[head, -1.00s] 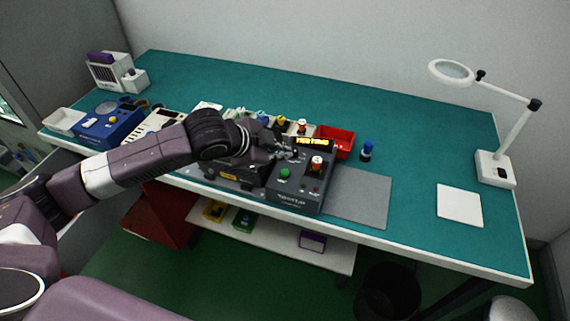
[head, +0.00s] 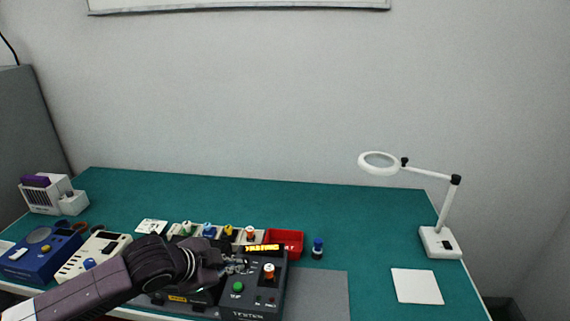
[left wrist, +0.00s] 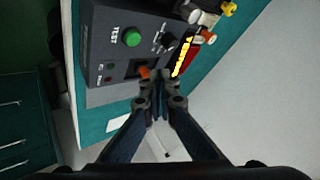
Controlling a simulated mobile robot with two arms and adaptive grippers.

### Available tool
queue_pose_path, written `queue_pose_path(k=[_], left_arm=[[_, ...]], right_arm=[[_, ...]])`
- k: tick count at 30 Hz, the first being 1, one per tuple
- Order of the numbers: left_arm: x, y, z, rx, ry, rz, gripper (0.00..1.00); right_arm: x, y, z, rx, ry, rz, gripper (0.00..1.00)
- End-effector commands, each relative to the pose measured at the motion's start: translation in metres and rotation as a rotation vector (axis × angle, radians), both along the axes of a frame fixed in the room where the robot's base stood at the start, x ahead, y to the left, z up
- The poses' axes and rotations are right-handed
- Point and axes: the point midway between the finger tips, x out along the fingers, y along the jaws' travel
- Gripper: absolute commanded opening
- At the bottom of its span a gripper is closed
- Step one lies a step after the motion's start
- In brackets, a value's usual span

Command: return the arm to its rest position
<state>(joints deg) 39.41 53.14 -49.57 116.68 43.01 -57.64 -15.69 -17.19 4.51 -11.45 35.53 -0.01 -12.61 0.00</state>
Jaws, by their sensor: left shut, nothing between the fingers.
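My left arm (head: 110,283) comes in from the lower left in the head view and reaches over the bench. My left gripper (head: 236,265) is shut and empty, close to the dark tester box (head: 240,301). In the left wrist view the closed fingertips (left wrist: 158,82) are in front of the tester's face (left wrist: 104,42), partly covering it; whether they touch it I cannot tell. An orange-topped part (head: 268,272) stands on the tester. My right gripper is not in view.
A red bin (head: 291,236) and a row of small coloured parts lie behind the tester. A blue-capped part (head: 317,252) stands to the right. A blue device (head: 40,262) is at left, a magnifier lamp (head: 440,242) at right. The back of the green bench (head: 240,193) is clear.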

Motion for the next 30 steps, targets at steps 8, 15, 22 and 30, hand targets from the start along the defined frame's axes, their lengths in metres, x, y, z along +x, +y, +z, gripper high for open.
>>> queue_pose_path(k=[8,15,22,30], left_arm=[[-0.066,-0.062,-0.050,-0.113,0.107,0.043,0.00],[-0.134,-0.068,-0.087,-0.233,0.242,0.274,0.00],[-0.204,-0.029,-0.124,-0.275,0.390,0.584,0.00],[-0.279,0.019,-0.151,-0.250,0.523,0.875,0.00]], right_arm=[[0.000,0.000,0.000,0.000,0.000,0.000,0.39],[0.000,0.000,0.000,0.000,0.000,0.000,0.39],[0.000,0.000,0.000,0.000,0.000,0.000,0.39],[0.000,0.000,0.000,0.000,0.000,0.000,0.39]])
